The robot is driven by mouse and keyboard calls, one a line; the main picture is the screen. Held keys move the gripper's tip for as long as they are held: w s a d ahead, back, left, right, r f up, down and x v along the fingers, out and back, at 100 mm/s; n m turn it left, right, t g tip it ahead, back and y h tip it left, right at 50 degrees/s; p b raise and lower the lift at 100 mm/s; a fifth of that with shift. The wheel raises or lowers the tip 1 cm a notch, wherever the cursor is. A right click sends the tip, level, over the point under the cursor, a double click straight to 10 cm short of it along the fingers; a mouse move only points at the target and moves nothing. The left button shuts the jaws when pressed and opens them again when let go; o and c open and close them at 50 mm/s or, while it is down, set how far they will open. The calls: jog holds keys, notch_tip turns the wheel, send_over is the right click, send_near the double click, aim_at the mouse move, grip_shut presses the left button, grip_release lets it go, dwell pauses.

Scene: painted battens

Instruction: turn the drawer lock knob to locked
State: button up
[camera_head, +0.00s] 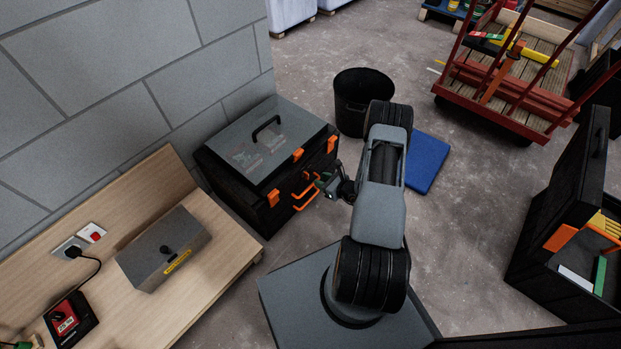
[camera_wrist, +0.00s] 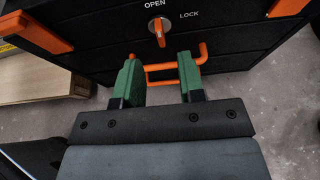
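The lock knob (camera_wrist: 158,27) is an orange lever on a silver disc on the black chest's front, at the top of the wrist view. Its lever stands nearly upright, in line with the OPEN mark above it; LOCK is printed to its right. My gripper (camera_wrist: 161,70) has two green fingers spread apart with nothing between them, just below the knob and apart from it. An orange drawer handle (camera_wrist: 203,54) shows behind the fingers. In the head view my gripper (camera_head: 325,184) is at the front of the black chest (camera_head: 235,181), and the knob is hard to make out.
A wooden bench (camera_head: 215,314) with a grey box (camera_head: 163,249) stands at the left. A black bin (camera_head: 352,92) and a blue mat (camera_head: 427,162) lie beyond my arm. A red trolley (camera_head: 500,105) and an open black case (camera_head: 560,235) are at the right.

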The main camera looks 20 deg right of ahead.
aim_at(306, 175)
jog(key=b+x, duration=0.2)
jog(key=x, duration=0.5)
jog(key=shift+c, duration=0.2)
grip_shut()
